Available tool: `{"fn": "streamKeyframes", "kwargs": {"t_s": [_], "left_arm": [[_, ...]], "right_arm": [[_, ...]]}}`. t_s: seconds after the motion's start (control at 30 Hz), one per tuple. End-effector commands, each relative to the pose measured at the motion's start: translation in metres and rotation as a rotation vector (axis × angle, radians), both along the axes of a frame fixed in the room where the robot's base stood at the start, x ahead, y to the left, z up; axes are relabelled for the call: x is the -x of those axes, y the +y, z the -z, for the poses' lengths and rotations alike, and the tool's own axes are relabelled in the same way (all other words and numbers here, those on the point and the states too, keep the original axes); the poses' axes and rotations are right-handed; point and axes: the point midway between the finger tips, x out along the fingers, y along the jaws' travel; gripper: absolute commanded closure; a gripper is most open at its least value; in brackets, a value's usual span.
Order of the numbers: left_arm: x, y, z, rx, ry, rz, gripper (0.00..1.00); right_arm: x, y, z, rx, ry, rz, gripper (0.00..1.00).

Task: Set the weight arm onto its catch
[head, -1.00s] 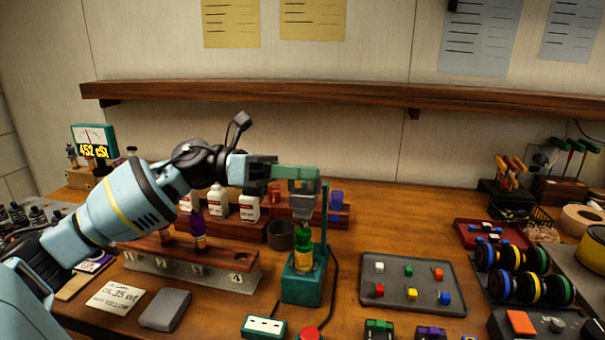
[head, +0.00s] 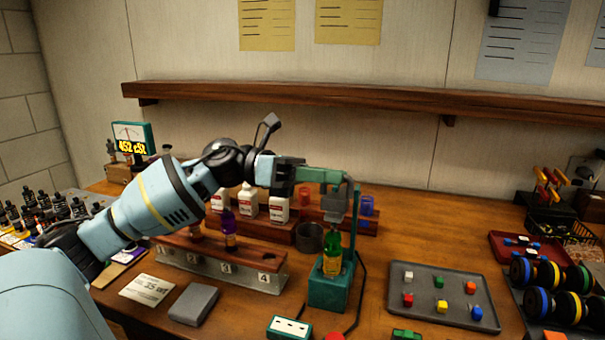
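The green weight arm (head: 322,175) lies about level at the top of a green stand (head: 329,292), with a grey weight (head: 335,203) below it. A green and yellow bottle-shaped piece (head: 332,255) stands upright on the stand's base under the weight. My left gripper (head: 294,175) is at the left end of the weight arm, its dark fingers overlapping that end. Whether the fingers are closed on it I cannot tell. The catch cannot be made out. My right gripper is not in view.
A numbered rack (head: 222,268) with a purple bottle stands left of the stand. White bottles (head: 249,201) and a dark cup (head: 310,237) are behind. A tray of coloured blocks (head: 443,297) lies to the right. A wooden shelf (head: 340,97) runs along the wall.

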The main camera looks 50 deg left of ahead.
Motion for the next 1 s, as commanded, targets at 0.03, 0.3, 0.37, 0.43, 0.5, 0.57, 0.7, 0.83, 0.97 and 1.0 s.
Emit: {"fn": "streamKeyframes", "kwargs": {"t_s": [0.03, 0.3, 0.37, 0.43, 0.5, 0.57, 0.7, 0.83, 0.97, 1.0], "left_arm": [[0.002, 0.004, 0.003, 0.001, 0.004, -0.002, 0.67], [0.018, 0.029, 0.002, 0.003, 0.003, -0.002, 0.67], [0.021, 0.035, 0.002, 0.002, 0.002, -0.001, 0.67], [0.026, 0.042, 0.002, 0.001, 0.002, -0.002, 0.67], [0.029, 0.048, 0.001, 0.002, 0.002, -0.001, 0.67], [0.032, 0.052, 0.001, 0.002, 0.002, -0.001, 0.67], [0.036, 0.057, 0.000, 0.001, 0.001, 0.000, 0.67], [0.037, 0.058, 0.000, 0.000, 0.001, 0.000, 0.67], [0.037, 0.058, 0.000, 0.000, 0.001, 0.000, 0.67], [0.037, 0.058, 0.000, 0.000, 0.001, 0.000, 0.67]], "right_arm": [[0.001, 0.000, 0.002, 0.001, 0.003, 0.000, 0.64], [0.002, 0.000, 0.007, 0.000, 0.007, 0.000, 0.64], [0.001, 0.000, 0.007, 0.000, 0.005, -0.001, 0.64], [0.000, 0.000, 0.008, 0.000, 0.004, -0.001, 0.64], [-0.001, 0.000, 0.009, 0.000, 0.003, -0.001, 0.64], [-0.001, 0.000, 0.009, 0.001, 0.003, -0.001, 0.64], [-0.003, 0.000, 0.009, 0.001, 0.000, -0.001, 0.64], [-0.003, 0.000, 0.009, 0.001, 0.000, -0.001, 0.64], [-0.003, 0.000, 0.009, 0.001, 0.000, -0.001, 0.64], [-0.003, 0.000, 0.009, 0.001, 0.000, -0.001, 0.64]]}}
